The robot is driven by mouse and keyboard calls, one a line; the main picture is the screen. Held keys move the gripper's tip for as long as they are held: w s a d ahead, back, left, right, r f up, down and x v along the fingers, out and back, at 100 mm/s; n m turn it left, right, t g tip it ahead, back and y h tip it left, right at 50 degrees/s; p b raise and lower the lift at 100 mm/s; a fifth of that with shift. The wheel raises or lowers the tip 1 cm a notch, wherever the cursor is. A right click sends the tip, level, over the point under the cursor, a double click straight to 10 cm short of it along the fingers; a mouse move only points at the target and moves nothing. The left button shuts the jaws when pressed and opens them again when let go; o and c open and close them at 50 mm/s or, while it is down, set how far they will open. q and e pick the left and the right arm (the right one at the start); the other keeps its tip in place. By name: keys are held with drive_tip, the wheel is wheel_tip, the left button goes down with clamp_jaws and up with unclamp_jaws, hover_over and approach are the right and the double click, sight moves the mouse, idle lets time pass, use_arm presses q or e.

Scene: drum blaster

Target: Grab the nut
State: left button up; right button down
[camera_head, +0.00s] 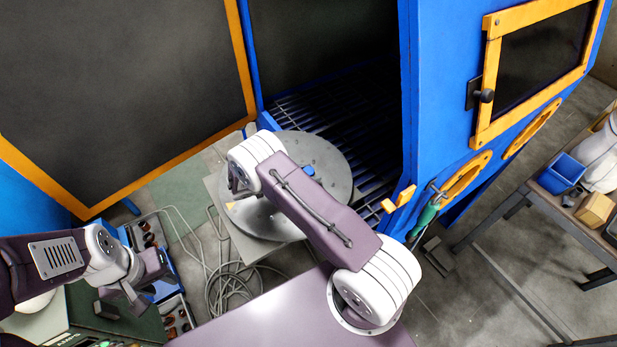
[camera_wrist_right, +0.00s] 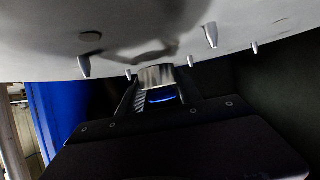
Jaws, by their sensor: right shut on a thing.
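In the right wrist view, the nut (camera_wrist_right: 156,76) is a short, shiny metal ring between the fingertips of my right gripper (camera_wrist_right: 160,94). The gripper is shut on it, close to the grey metal disc (camera_wrist_right: 240,22). I cannot tell whether the nut touches the disc. In the head view, my right gripper (camera_head: 236,183) is at the left part of the round disc (camera_head: 333,165), and the nut is hidden there. My left gripper (camera_head: 128,296) is at the lower left, with its fingers apart and nothing visible between them, away from the disc.
The blue blaster cabinet (camera_head: 428,90) stands open behind the disc, with a slatted grate (camera_head: 335,105) inside. Its large door (camera_head: 120,90) is at the left. Coiled cable (camera_head: 235,290) lies on the floor. A workbench (camera_head: 545,200) with a blue bin (camera_head: 562,172) is at the right.

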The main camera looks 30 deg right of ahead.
wheel_tip(320, 180, up, 2)
drive_tip(key=shift+r+b, duration=0.15)
drive_tip(key=shift+b, duration=0.15)
drive_tip(key=s+d+r+b, duration=0.2)
drive_tip(key=s+d+r, duration=0.5)
drive_tip(key=s, duration=0.2)
drive_tip(key=shift+s, duration=0.2)
